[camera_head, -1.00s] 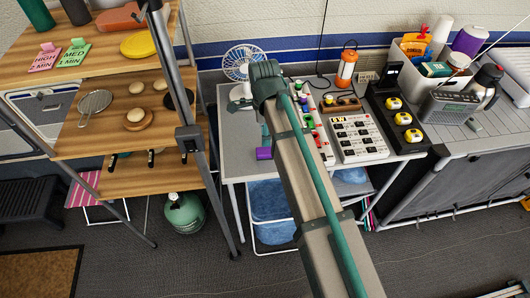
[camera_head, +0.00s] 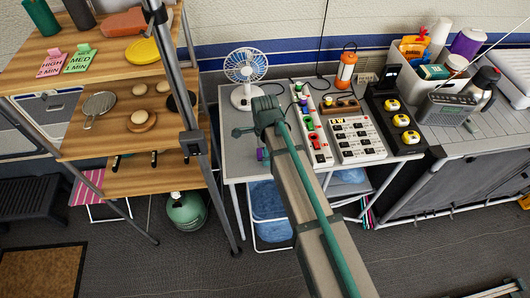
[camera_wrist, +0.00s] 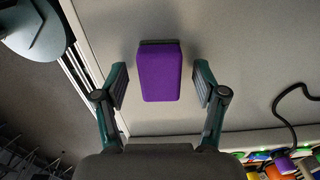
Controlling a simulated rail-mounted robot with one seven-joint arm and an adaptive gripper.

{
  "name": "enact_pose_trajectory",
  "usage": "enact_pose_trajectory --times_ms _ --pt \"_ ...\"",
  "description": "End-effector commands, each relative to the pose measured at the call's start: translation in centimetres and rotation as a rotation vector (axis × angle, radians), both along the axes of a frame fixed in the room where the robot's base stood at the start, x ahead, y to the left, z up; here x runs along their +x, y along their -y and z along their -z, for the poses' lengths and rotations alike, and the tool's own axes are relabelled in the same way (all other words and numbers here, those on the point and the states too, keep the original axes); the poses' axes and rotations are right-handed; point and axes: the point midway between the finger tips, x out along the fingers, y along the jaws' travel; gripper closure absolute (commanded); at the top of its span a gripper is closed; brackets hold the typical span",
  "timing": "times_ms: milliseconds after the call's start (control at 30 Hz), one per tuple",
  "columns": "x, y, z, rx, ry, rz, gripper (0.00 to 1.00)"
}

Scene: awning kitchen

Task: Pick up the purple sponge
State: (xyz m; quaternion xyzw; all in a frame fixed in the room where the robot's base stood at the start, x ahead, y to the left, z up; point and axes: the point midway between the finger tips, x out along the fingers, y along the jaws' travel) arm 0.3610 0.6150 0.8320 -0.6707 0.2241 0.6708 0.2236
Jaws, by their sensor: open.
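The purple sponge (camera_wrist: 160,76) lies on the grey table (camera_wrist: 250,60) in the wrist view, with a dark strip along its far end. My gripper (camera_wrist: 160,85) is open, with one finger on each side of the sponge and a visible gap on both sides. How high the fingers are above the table is hard to tell. In the head view only a small part of the sponge (camera_head: 260,154) shows beside my arm, and my gripper (camera_head: 243,132) is partly hidden behind my wrist.
A white and blue fan (camera_head: 246,70) stands at the back of the table. A panel with colored knobs (camera_head: 313,130) and a button box (camera_head: 356,138) are to the right. A wooden shelf rack (camera_head: 120,120) stands to the left. A dark cable (camera_wrist: 290,105) lies nearby.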

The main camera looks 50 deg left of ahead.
Motion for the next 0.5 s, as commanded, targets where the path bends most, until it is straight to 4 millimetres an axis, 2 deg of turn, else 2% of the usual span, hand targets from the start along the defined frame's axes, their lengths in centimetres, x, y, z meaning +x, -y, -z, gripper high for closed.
enact_pose_trajectory --times_ms 267,500 --pt "0.02 -0.01 0.18 0.001 0.001 0.000 0.31" --pt "0.01 0.00 0.17 0.001 0.001 0.000 0.71"
